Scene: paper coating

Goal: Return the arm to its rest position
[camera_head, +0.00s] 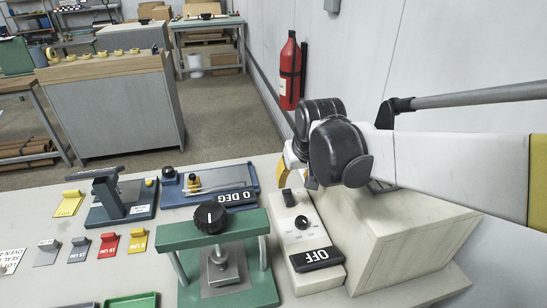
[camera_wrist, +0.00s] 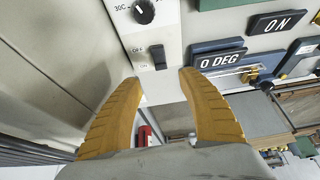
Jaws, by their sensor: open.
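My gripper (camera_wrist: 161,77) has two yellow fingers spread apart with nothing between them. Its tips are close to the lower edge of the white control panel (camera_wrist: 128,22), on either side of a black rocker switch (camera_wrist: 158,57). In the head view, my arm reaches in from the right across a beige box, and my gripper (camera_head: 291,170) is mostly hidden behind the black wrist joint; a bit of yellow finger shows above the rear end of the control panel (camera_head: 307,272). The switch (camera_head: 287,196) stands just below it there.
A green press (camera_head: 214,238), a blue fixture with a "0 DEG" plate (camera_head: 240,197) and a small dark press (camera_head: 121,204) stand left of the panel. The beige box (camera_head: 415,240) is under my arm. A red extinguisher (camera_head: 289,72) hangs on the wall. Open floor (camera_head: 220,120) lies behind the table.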

